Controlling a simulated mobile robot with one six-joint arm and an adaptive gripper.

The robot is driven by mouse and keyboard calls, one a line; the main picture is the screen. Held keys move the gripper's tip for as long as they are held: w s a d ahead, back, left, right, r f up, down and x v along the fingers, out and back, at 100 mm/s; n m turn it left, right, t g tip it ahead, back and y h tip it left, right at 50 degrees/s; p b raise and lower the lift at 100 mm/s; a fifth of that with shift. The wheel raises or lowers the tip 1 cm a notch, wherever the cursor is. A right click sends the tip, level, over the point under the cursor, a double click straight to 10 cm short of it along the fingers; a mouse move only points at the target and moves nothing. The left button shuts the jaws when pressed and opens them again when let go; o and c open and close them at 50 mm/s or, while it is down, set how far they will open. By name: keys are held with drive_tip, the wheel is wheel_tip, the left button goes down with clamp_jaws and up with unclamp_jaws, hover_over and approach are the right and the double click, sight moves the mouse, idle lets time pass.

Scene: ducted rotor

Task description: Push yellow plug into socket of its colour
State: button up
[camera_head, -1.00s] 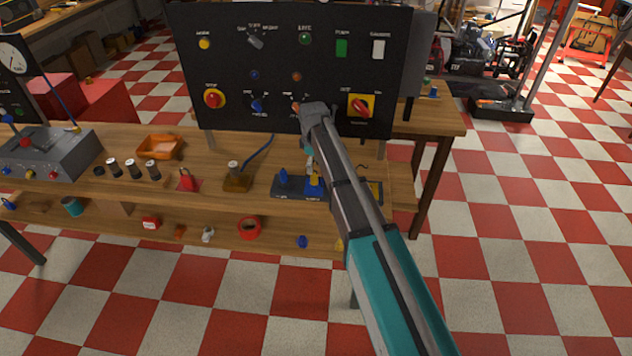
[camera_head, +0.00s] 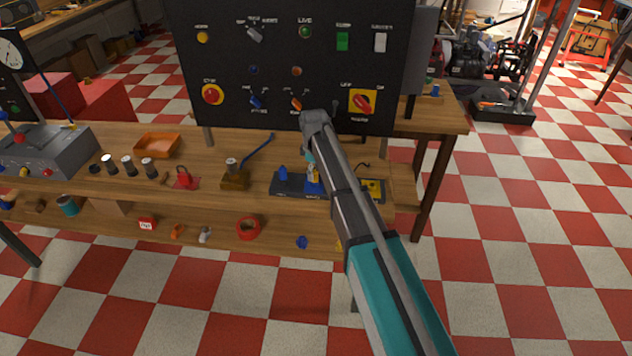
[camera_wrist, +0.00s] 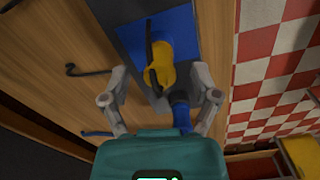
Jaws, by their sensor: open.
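The yellow plug (camera_wrist: 160,62) stands on the blue section (camera_wrist: 130,38) of a dark block in the wrist view. It also shows in the head view (camera_head: 315,175), partly hidden by my arm. My gripper (camera_wrist: 160,78) is open, with one finger on each side of the plug's near end; I cannot tell whether they touch it. A yellow section (camera_head: 373,187) with a dark middle lies to the right of the blue section in the head view. It is partly behind my arm, so its socket is not clear.
A blue plug (camera_head: 283,174) stands on the block's left part and also shows in the wrist view (camera_wrist: 181,115). A black control panel (camera_head: 290,70) rises behind. A brown block with a blue lever (camera_head: 235,178) and a red padlock (camera_head: 184,180) stand to the left on the bench.

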drive_tip(key=shift+f, duration=0.5)
clamp_jaws()
idle(0.5)
